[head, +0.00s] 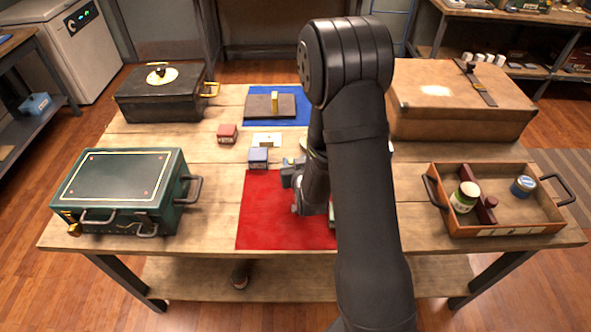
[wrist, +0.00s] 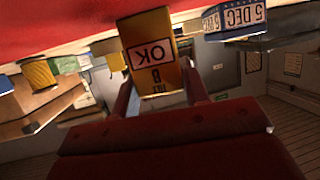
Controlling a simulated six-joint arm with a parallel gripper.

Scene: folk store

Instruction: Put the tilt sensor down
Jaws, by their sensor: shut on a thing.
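In the wrist view my gripper (wrist: 160,90) is shut on a yellow block with a white label reading "OK", which I take to be the tilt sensor (wrist: 150,40). A finger shows on each side of its lower part. The red mat (wrist: 60,25) fills the top of that view, close to the block's far end; I cannot tell whether they touch. In the head view the red mat (head: 265,220) lies at the table's front middle. My arm covers its right part, and the held block is hidden there.
A blue block (head: 258,158), a red block (head: 227,133) and a white card (head: 267,139) sit behind the mat. A green case (head: 125,185) stands left, an open wooden tray (head: 500,229) right. A blue mat (head: 290,120) bears a grey plate (head: 258,107).

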